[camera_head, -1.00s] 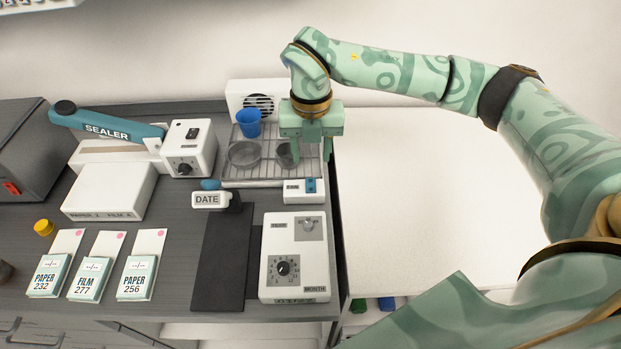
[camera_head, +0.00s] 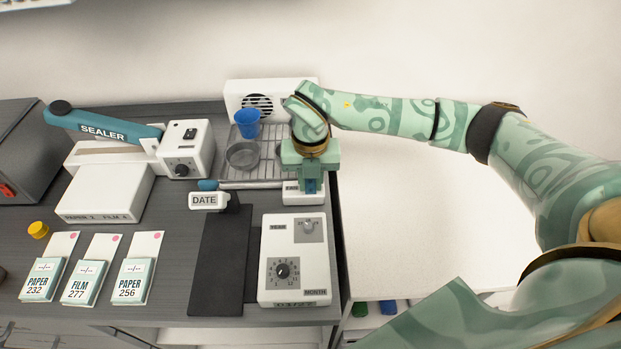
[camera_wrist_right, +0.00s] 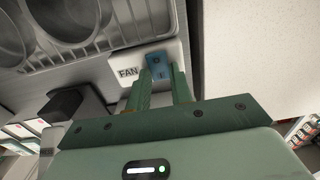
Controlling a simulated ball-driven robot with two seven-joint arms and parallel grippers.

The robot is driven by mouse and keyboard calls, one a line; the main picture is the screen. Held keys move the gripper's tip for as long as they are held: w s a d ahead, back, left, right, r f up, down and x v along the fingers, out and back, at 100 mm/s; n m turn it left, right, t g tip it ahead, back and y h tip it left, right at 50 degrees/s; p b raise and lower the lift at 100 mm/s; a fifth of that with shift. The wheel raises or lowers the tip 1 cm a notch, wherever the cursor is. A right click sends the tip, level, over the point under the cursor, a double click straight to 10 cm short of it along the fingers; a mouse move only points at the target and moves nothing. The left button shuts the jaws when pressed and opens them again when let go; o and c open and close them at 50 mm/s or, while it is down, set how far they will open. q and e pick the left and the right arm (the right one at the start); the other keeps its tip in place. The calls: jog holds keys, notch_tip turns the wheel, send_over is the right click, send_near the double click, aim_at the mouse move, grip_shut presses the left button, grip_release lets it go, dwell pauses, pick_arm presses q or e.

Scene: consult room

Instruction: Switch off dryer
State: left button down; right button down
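The dryer (camera_head: 240,88) is a white fan housing with a dark round grille behind a wire rack (camera_head: 268,172). In front is its white switch box, labelled FAN (camera_wrist_right: 128,72) in the right wrist view. On the box is a blue rocker switch (camera_wrist_right: 158,66), marked with small symbols; which side is pressed I cannot tell. My right gripper (camera_head: 311,184) points down over the switch box and hides part of it in the head view. Its two fingers are apart with nothing held, their tips close to the rocker; contact is unclear. My left gripper is not in view.
A blue cup (camera_head: 247,123) and a clear dish (camera_head: 242,154) stand on the rack. A white dial box (camera_head: 293,285), a DATE stamp (camera_head: 209,201) and a SEALER (camera_head: 104,131) are nearby. The white surface at right (camera_head: 400,220) is clear.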

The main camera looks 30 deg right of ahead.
jog(key=shift+w+r+g+p, duration=0.15)
jog(key=shift+g+p, duration=0.15)
jog(key=shift+g, duration=0.2)
jog(key=shift+w+d+g+y, duration=0.15)
jog(key=shift+w+g+y, duration=0.05)
jog(key=shift+g+y, duration=0.55)
jog(key=c, duration=1.2)
grip_release()
jog(key=shift+c, duration=0.2)
jog(key=p+v, duration=0.1)
jog(key=v, duration=1.5)
jog(key=shift+w+p, duration=0.15)
jog(key=shift+p, duration=0.25)
